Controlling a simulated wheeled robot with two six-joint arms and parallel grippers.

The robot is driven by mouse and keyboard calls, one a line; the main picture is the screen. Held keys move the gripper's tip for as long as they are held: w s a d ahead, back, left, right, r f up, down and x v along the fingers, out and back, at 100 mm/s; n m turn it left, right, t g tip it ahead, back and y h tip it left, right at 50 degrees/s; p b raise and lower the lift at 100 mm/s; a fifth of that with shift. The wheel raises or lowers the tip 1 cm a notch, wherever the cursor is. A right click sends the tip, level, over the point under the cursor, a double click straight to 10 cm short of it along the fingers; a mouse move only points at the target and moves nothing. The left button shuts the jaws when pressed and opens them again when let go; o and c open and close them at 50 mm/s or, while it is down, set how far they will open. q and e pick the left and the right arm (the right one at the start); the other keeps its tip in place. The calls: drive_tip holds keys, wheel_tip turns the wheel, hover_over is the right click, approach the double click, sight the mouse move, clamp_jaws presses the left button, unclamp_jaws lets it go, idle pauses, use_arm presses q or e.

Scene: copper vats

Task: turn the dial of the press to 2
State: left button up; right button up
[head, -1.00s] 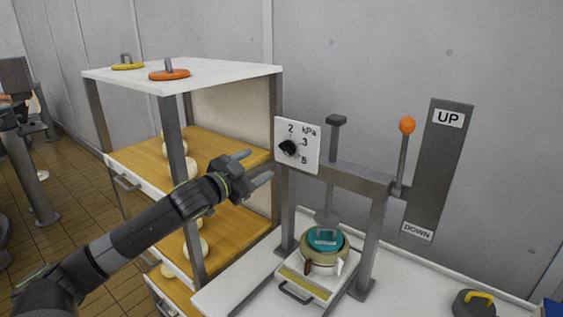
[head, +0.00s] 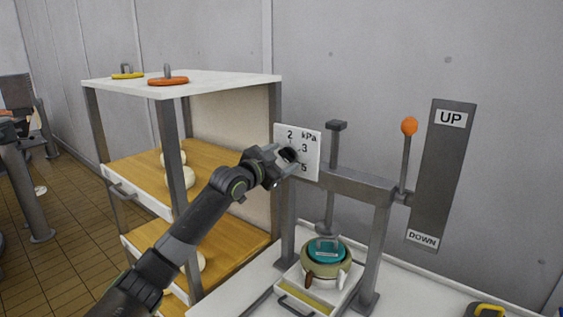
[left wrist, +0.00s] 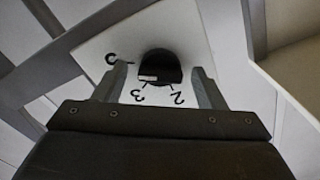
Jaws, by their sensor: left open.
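The press (head: 357,185) stands on a white table, with a white dial plate (head: 312,143) at its left marked 2, 3, 5 and kPa. The black dial (left wrist: 160,67) shows in the left wrist view, with a pale mark on its side toward the 3. In the head view my gripper partly covers the dial (head: 289,154). My left gripper (head: 282,158) is open at the plate. In the left wrist view its two fingers stand on either side of the dial, with gaps visible. My right gripper is not in view.
A pot with a teal lid (head: 326,250) sits under the press. An orange-knobbed lever (head: 409,127) stands right, beside an UP/DOWN board (head: 440,175).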

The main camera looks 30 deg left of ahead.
use_arm(q)
drive_tip(key=c, duration=1)
